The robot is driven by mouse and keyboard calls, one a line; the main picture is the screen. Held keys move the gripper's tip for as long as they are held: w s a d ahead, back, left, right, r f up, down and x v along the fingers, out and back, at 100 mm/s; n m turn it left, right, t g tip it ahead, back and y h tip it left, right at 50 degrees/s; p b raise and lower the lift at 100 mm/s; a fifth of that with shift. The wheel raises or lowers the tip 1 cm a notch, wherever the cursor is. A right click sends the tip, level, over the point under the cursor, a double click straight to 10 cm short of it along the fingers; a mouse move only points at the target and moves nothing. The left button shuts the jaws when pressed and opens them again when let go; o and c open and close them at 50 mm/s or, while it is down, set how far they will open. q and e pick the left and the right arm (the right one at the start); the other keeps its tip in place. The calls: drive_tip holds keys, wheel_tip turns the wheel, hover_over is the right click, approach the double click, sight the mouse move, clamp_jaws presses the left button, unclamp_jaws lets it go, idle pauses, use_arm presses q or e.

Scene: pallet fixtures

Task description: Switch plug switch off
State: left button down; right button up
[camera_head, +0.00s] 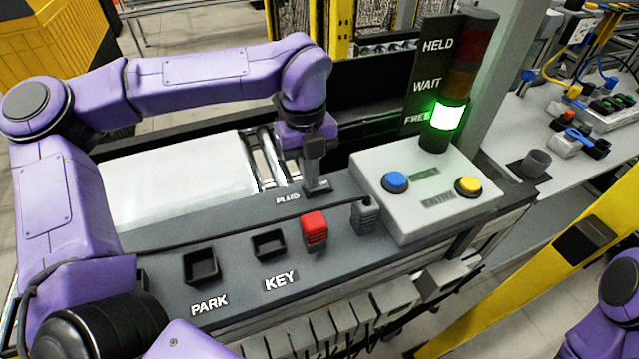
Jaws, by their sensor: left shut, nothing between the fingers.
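My left gripper (317,187) points down at the grey console panel (225,240), next to a partly covered label (287,198) that seems to read PLUG. Its fingers are shut with nothing between them. Any socket or switch at that label is hidden behind the gripper. A red ribbed block (314,229) stands upright on the panel in front of the gripper. A grey ribbed plug (365,216) with a black cable stands to its right, near the control box. My right gripper is out of view; only part of that purple arm shows at the lower right.
Empty black sockets stand above the labels PARK (201,267) and KEY (269,244). The pale control box (430,190) carries blue (395,182) and yellow (468,186) buttons. The signal tower (445,115) glows green at FREE. A black cable crosses the panel.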

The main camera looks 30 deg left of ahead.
use_arm(q)
drive_tip(key=shift+f, duration=0.25)
drive_tip(key=shift+r, duration=0.1)
wheel_tip(320, 180, up, 7)
drive_tip(key=p, duration=0.5)
idle(0.5)
